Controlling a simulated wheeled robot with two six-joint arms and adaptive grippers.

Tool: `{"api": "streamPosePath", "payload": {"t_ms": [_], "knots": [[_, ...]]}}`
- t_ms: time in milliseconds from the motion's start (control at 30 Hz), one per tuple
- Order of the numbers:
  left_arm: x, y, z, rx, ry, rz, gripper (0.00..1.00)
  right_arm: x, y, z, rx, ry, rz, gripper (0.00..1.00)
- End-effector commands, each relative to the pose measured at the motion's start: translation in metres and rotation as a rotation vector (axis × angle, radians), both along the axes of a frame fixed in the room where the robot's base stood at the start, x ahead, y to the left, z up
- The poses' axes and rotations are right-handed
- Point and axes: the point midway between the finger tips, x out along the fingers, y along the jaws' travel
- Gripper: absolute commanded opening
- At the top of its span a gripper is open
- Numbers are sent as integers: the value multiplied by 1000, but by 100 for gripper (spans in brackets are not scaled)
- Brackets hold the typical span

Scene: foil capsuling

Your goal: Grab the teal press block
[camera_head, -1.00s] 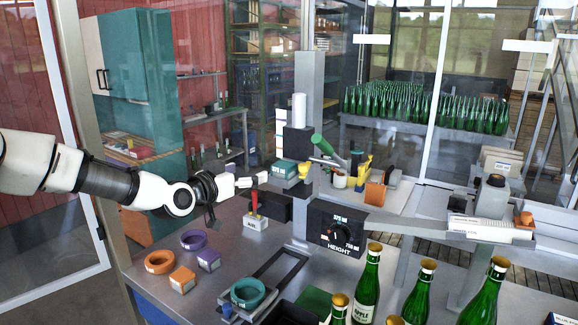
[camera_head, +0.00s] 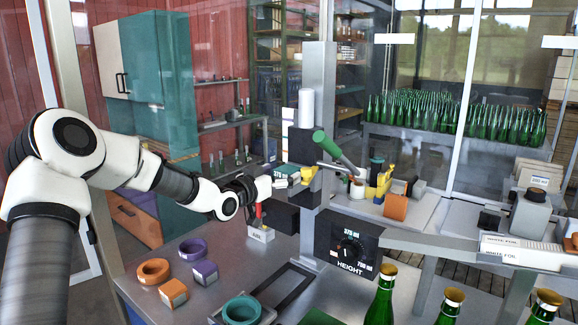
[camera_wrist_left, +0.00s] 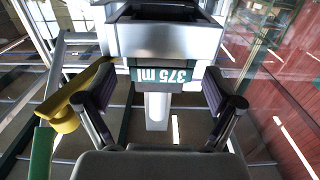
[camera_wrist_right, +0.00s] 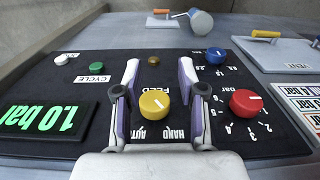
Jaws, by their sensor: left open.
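The teal press block (camera_head: 287,170) sits on the press beside the yellow part, with a white 375 ml label on its front. In the left wrist view the labelled block (camera_wrist_left: 165,75) is ahead, under a grey metal body, and shows between the fingers. My left gripper (camera_head: 270,187) is open just left of the block; I cannot tell whether a finger touches it. My right gripper (camera_wrist_right: 159,72) shows only in the right wrist view, open over a control panel, with the yellow knob (camera_wrist_right: 154,103) between its fingers and gaps beside it.
A green-handled lever (camera_head: 327,145) and an orange block (camera_head: 396,207) stand right of the press block. Purple, orange and teal rings (camera_head: 241,309) lie on the bench at front left. Green bottles (camera_head: 381,295) stand at front right.

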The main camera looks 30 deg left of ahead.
Motion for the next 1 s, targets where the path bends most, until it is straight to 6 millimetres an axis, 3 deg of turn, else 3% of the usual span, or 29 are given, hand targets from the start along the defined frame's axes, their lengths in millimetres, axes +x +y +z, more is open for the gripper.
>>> {"api": "streamPosePath", "payload": {"t_ms": [100,300,500,1000], "knots": [[14,-1,1,0,1,0,92,0,0,9,0,0,0,40],[15,-1,-1,-2,-1,0,92,0,0,6,0,1,0,40],[15,-1,-1,-2,-1,1,24,0,0,6,0,1,0,40],[16,-4,8,1,-3,0,24,0,0,10,0,0,0,40]]}}
